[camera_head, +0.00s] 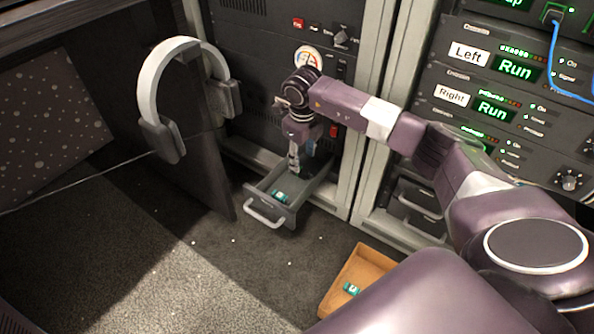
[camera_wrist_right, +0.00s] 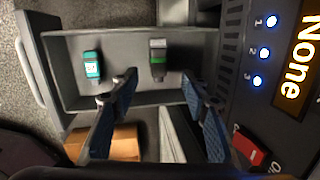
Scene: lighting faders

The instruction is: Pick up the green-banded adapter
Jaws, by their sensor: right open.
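The green-banded adapter (camera_wrist_right: 158,58), a dark block with a grey end and a green band, lies in the open drawer (camera_head: 266,210) near its inner end. My right gripper (camera_wrist_right: 158,84) is open and empty, pointing down, with its fingertips on either side of the line to this adapter. In the head view my right gripper (camera_head: 294,160) hangs over the back part of the drawer, and I cannot make out the adapter there. A teal block (camera_wrist_right: 92,66) lies apart in the same drawer, towards the handle. My left gripper is out of view.
The drawer walls (camera_wrist_right: 140,104) stand close around the adapter. A wooden tray (camera_head: 368,265) with another teal block (camera_head: 351,288) is on the floor. Headphones (camera_head: 152,85) hang on a dark panel at left. Rack units (camera_head: 490,100) stand at right. The carpet in front is mostly clear.

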